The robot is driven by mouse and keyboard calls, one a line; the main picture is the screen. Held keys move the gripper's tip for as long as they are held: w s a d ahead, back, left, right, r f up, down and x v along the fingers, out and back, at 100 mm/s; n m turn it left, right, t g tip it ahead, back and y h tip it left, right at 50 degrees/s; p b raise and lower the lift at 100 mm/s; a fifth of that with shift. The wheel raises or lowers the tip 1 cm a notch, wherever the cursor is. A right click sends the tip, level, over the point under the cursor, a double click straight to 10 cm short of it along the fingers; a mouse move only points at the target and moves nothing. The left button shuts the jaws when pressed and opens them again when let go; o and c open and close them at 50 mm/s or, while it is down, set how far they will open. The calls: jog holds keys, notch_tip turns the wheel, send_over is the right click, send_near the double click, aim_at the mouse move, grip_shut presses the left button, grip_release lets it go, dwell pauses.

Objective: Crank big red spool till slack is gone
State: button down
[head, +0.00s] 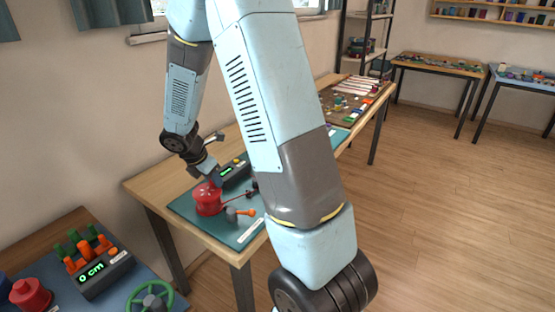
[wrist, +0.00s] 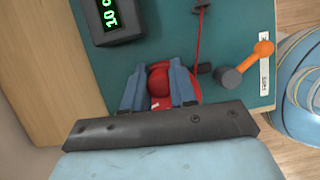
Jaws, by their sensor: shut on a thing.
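The big red spool (head: 208,202) stands on a teal mat on the wooden table. In the wrist view the red spool (wrist: 187,92) shows around and between my fingers, with a rounded red top part in the middle. My gripper (head: 210,181) comes down on the spool from above. In the wrist view the blue-grey fingers of my gripper (wrist: 158,70) are shut on the spool's red top. A red cord (wrist: 198,40) runs up from the spool to a small dark guide (wrist: 201,8) and looks fairly straight. The spool's lower part is partly hidden by the fingers.
A dark box with a green display (wrist: 112,18) reading 10 stands beside the spool. At lower left in the head view, another station (head: 105,272) reads 0 cm.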

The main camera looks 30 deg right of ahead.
aim_at(209, 197)
jog(key=shift+s+f, duration=0.1)
jog(key=shift+s, duration=0.1)
dwell(0.3)
jog(key=shift+s, duration=1)
jog(key=s+a, duration=0.2)
jog(key=a, duration=0.1)
jog(key=shift+a, duration=0.25)
jog(key=shift+a+f, duration=0.1)
jog(key=shift+a, duration=0.25)
jog(key=shift+w+a, duration=0.1)
jog(key=shift+a, duration=0.05)
jog(key=c, duration=0.8)
grip_release()
